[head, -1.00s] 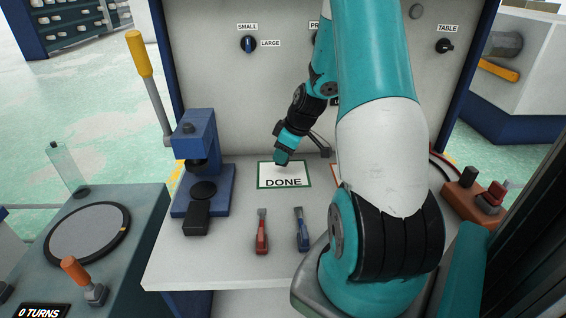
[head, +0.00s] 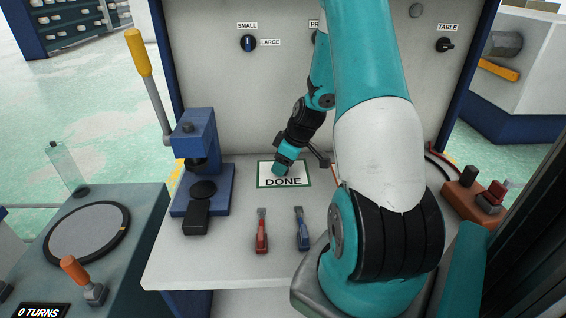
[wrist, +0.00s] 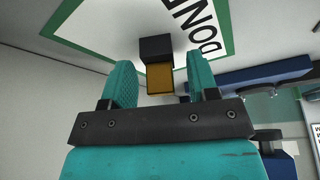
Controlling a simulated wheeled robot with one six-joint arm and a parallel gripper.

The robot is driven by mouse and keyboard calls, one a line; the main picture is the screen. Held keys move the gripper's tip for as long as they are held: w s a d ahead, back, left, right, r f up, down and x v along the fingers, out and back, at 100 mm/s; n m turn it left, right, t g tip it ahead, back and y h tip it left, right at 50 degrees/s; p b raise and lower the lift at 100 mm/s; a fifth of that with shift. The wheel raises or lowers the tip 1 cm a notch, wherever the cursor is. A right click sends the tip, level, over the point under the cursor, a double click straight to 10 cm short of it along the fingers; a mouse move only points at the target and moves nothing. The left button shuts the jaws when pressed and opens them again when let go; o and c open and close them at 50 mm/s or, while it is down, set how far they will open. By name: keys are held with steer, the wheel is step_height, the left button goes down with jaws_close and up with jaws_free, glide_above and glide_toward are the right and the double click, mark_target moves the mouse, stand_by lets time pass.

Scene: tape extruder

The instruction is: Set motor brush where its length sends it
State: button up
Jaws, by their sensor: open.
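The motor brush, a dark block with a brass-coloured part (wrist: 159,76), is between my gripper's fingers in the wrist view, over or on the white DONE card. I cannot tell for sure whether it touches the card. My gripper (wrist: 160,85) is open, with a visible gap on the brush's right side and a narrow one on its left. The brush cannot be made out in the head view.
A blue press (head: 205,150) with a yellow-handled lever (head: 139,54) stands left. A red tool (head: 262,232) and a blue tool (head: 302,230) lie on the bench's front part. A panel with SMALL/LARGE knob (head: 248,43) rises behind. My arm hides the bench's right part.

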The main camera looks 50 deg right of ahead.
steer(key=v, duration=1.2)
steer(key=w+a+r+n+g+y, duration=0.1)
steer(key=a+r, duration=0.3)
steer(key=a, duration=0.8)
steer(key=w+a+r+n+g+y, duration=0.1)
steer(key=a+r, duration=0.2)
steer(key=a, duration=0.9)
steer(key=s+a+r+n+g, duration=0.1)
steer(key=s+a+r+g, duration=0.1)
steer(key=s+a, duration=1.2)
steer(key=a+r, duration=0.1)
steer(key=a, duration=0.1)
steer(key=shift+a+y, duration=0.25)
steer(key=shift+y, duration=0.15)
steer(key=shift+w+r, duration=0.1)
steer(key=shift+r, duration=0.05)
step_height(320, 180, up, 2)
steer(key=shift+r+p, duration=0.15)
steer(key=shift+p, duration=0.8)
